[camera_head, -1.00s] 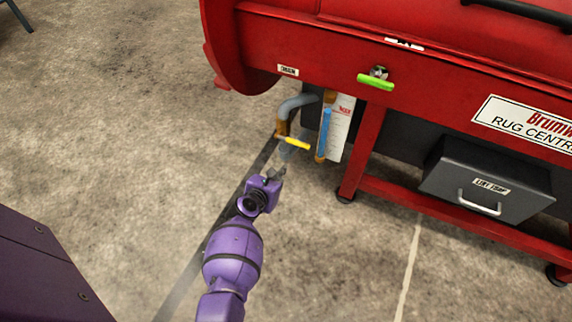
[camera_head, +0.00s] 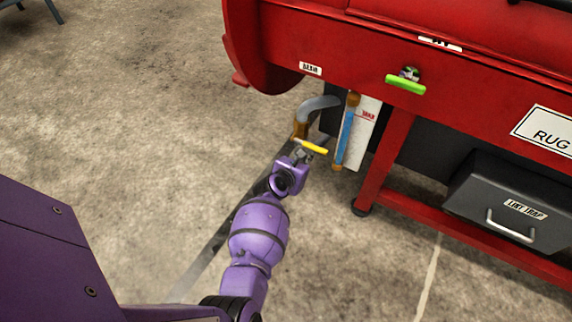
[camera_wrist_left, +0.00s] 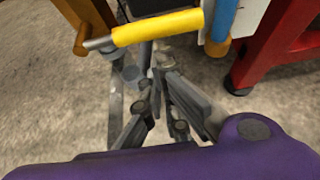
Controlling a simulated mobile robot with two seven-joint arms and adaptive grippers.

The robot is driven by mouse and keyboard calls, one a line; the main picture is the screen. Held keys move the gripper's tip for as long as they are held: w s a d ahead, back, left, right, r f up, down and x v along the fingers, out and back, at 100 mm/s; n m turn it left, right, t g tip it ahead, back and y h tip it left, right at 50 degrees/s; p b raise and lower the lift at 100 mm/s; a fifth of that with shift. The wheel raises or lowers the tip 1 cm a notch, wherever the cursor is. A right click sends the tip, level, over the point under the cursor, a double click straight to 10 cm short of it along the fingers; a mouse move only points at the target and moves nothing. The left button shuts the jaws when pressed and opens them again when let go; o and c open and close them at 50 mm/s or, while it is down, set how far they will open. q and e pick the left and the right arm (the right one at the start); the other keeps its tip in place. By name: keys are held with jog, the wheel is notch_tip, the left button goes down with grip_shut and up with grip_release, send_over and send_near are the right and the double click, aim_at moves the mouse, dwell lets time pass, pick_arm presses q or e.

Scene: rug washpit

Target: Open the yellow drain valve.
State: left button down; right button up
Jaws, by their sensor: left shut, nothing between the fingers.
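The yellow drain valve handle (camera_head: 311,146) sits on a brown fitting at the end of a grey bent pipe (camera_head: 318,106), under the red machine and below a small label. In the left wrist view the yellow handle (camera_wrist_left: 158,27) runs nearly level across the top, joined to a metal stem at its left end. My left gripper (camera_head: 303,157) is shut and empty, just below the handle. In the left wrist view its fingers (camera_wrist_left: 157,68) point up towards the handle; I cannot tell whether they touch it. My right gripper is not in view.
A blue tube with brown ends (camera_head: 348,133) hangs beside a white panel, right of the handle. A green-handled valve (camera_head: 405,84) is on the red frame (camera_head: 387,155). A grey lint trap box (camera_head: 512,200) stands at right. A floor channel runs below; open concrete lies left.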

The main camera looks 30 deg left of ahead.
pick_arm(q)
jog(key=shift+r, duration=0.1)
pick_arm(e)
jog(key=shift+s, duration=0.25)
pick_arm(q)
jog(key=shift+w, duration=0.1)
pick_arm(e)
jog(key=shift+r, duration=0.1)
pick_arm(q)
jog(key=shift+d+r+p, duration=0.2)
jog(key=shift+r+p, duration=0.1)
jog(key=shift+p, duration=0.15)
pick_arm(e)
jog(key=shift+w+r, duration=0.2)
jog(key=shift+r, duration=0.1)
